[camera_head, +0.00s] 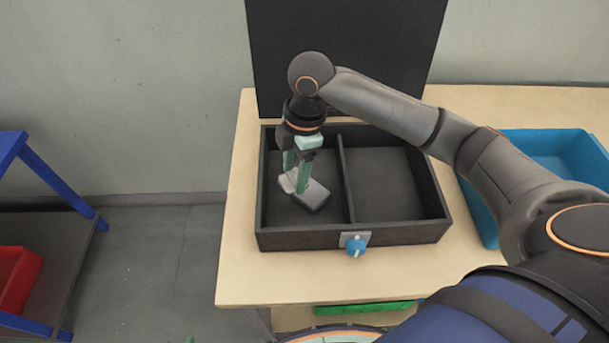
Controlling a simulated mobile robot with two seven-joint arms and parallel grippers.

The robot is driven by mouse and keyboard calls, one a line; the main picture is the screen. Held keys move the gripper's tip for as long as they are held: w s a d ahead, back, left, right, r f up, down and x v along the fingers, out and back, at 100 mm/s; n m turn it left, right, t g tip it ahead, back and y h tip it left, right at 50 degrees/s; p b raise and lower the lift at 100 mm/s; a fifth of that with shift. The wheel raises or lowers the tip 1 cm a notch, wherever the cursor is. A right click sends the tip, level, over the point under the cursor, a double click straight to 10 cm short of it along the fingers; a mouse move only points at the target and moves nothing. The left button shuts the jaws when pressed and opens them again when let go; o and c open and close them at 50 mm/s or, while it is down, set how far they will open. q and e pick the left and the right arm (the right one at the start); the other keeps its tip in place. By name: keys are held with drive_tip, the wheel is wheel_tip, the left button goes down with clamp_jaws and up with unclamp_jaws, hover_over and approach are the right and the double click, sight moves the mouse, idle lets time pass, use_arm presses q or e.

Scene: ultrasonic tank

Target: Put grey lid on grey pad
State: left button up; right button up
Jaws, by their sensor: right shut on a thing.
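My right gripper (296,182) reaches down into the left compartment of a dark tank (352,238). Its green fingers are shut on a small pale grey piece (289,183), which looks like the grey lid but is partly hidden by the fingers. A flat, rounded grey block (315,196), perhaps the grey pad, is close against the fingers on the right, low in the same compartment. I cannot tell whether the piece and the block touch or are one thing. My left gripper is not in view.
A divider (346,180) separates the empty right compartment. A dark upright panel (345,50) stands behind the tank. A blue bin (550,150) stands right on the wooden table (240,270). A red bin (18,278) is far left.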

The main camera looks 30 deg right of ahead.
drive_tip(key=w+d+f, duration=0.1)
drive_tip(key=f, duration=0.1)
drive_tip(key=w+d+f, duration=0.1)
drive_tip(key=d+f, duration=0.1)
drive_tip(key=w+d+f, duration=0.1)
drive_tip(key=w+f, duration=0.1)
drive_tip(key=shift+d, duration=0.15)
drive_tip(key=shift+d+f, duration=0.1)
drive_tip(key=shift+f, duration=1.65)
drive_tip(key=o, duration=1.4)
drive_tip(key=shift+f, duration=0.1)
drive_tip(key=r, duration=0.4)
drive_tip(key=d+r, duration=0.1)
drive_tip(key=r, duration=0.7)
drive_tip(key=shift+d+r, duration=0.1)
drive_tip(key=shift+d, duration=0.25)
